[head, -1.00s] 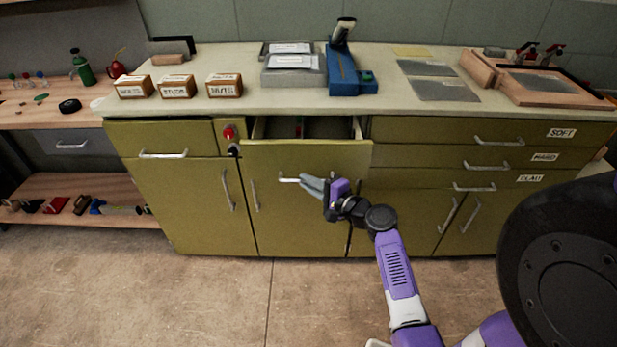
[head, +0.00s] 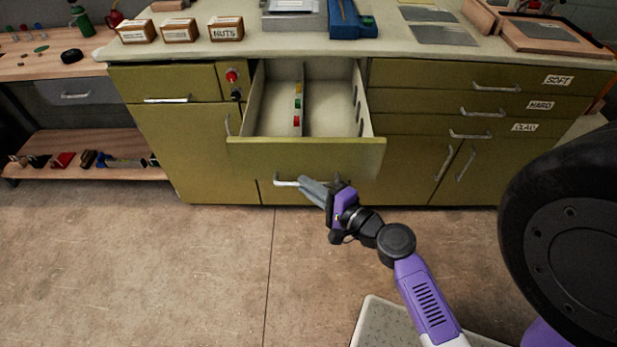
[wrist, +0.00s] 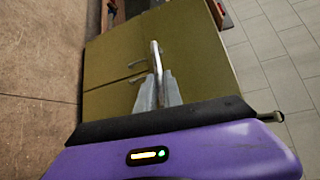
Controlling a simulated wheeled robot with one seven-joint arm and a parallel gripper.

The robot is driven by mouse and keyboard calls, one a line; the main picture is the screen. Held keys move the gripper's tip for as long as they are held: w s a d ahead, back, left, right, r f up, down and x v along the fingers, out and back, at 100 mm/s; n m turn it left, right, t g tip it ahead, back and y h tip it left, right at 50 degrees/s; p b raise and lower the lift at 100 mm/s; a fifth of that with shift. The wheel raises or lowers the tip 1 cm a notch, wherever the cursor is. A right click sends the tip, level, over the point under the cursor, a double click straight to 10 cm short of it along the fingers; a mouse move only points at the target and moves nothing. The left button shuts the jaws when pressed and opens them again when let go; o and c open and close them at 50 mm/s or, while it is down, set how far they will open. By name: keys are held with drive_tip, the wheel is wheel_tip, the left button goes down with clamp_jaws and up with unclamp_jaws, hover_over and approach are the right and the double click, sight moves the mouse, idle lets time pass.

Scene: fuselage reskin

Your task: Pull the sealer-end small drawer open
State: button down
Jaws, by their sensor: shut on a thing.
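An olive-green drawer (head: 305,158) in the middle of the cabinet stands far out in the head view. Inside it are a pale divider with several small red, green and yellow pieces and an empty-looking left part. Its silver bar handle (head: 286,183) is on the front. My gripper (head: 303,185) is shut on this handle, with its grey fingers at the bar's middle. In the wrist view, the bar handle (wrist: 155,52) stands between the two fingers (wrist: 157,93). The fingers hide part of the bar.
A closed drawer (head: 165,82) is on the left, and labelled drawers (head: 485,87) are closed on the right. Boxes, including one marked NUTS (head: 226,28), stand on the worktop. A side bench (head: 50,48) is at far left. The floor in front (head: 190,265) is clear.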

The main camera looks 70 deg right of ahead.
drive_tip(key=shift+s, duration=0.1)
drive_tip(key=c, duration=1.5)
unclamp_jaws()
drive_tip(key=shift+a, duration=0.1)
drive_tip(key=b+v, duration=0.1)
drive_tip(key=v, duration=0.6)
drive_tip(key=shift+s+a+b, duration=0.1)
drive_tip(key=shift+s+b, duration=0.25)
